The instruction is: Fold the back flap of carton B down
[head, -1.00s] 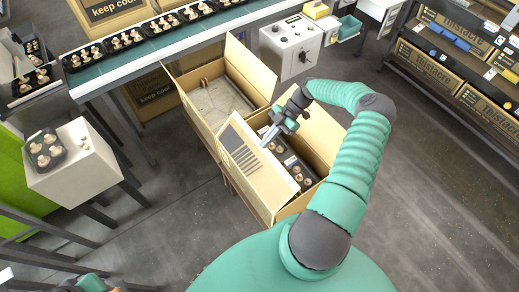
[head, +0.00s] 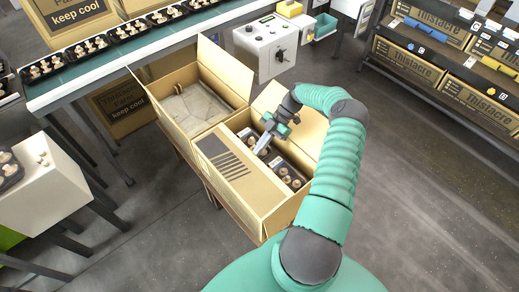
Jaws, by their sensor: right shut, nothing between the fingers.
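Two open brown cartons stand side by side on a low support; no letter shows to tell which is carton B. The nearer carton (head: 236,204) holds dark trays of mushrooms (head: 288,174). Its left flap (head: 226,166), printed with dark stripes, slants along the left side of the opening. Its far-right flap (head: 305,124) stands up behind my right arm. The farther carton (head: 182,124) holds a grey-beige sheet (head: 195,105), with its right flap (head: 225,70) raised. My right gripper (head: 262,147) is shut and empty, over the nearer carton's opening close to the striped flap. My left gripper is not in view.
A conveyor (head: 135,57) with mushroom trays runs behind the cartons. A control box (head: 268,47) stands behind the farther carton. A shelf with cartons (head: 445,80) is at right, a white stand (head: 45,190) at left. The floor at right is clear.

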